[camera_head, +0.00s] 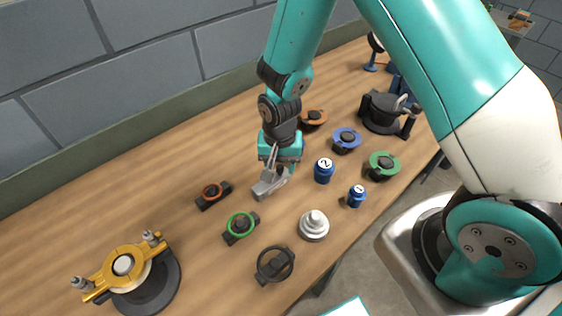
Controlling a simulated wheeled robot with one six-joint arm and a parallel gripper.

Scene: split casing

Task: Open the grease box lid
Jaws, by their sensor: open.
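My gripper (270,180) points down over the middle of the table, with its jaws open. A grey piece shows at the fingertips; I cannot tell whether it is part of the fingers or a separate thing just below them. No thing is plainly recognisable as the grease box or its lid. Two small blue canisters stand to the right of my gripper: a larger one marked 2 (324,171) and a smaller one (356,196). What lies directly beneath my gripper is hidden.
Around my gripper on the wooden table (190,245) are an orange-ringed part (213,194), a green-ringed part (240,226), a silver stepped part (314,226) and a black ring (275,264). A yellow-barred casing (124,266) sits front left; a dark casing (381,112) stands back right.

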